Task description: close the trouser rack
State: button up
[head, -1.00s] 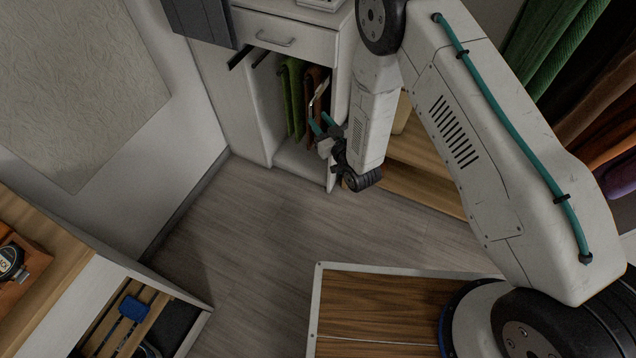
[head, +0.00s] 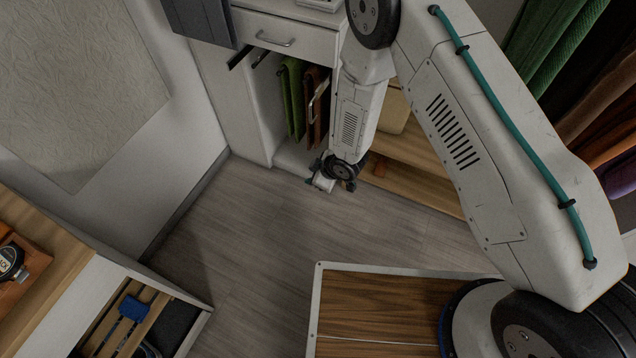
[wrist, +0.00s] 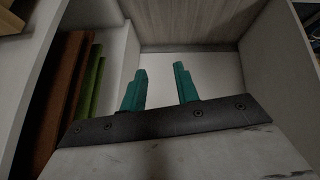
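The trouser rack hangs under a white drawer in the cabinet at the top middle of the head view. Green trousers (head: 292,98) and brown trousers (head: 313,125) hang from it. A pale metal handle (head: 319,90) shows at its front, beside my arm. Dark rails (head: 241,58) show under the drawer at the left. My gripper's wrist is low before the cabinet's right side; its fingers are not clear in the head view. In the wrist view my gripper (wrist: 160,77) is open and empty, its teal fingers apart. Brown trousers (wrist: 68,95) and green trousers (wrist: 92,82) hang left of the fingers.
The drawer (head: 287,35) above the rack is shut. Wooden shelves (head: 415,180) are right of the rack. Bare floor (head: 240,220) lies in front. A low unit with an open drawer (head: 125,315) is at the lower left. Cabinet walls flank my fingers in the wrist view.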

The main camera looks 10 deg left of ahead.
jog(key=shift+s+d+f+n+g+h, duration=0.25)
jog(key=shift+s+d+n+g+h, duration=0.3)
jog(key=shift+n+h, duration=0.35)
jog(key=shift+s+d+f+n+g+h, duration=0.2)
jog(key=shift+s+d+n+g+h, duration=0.15)
jog(key=shift+s+n+g+h, duration=0.35)
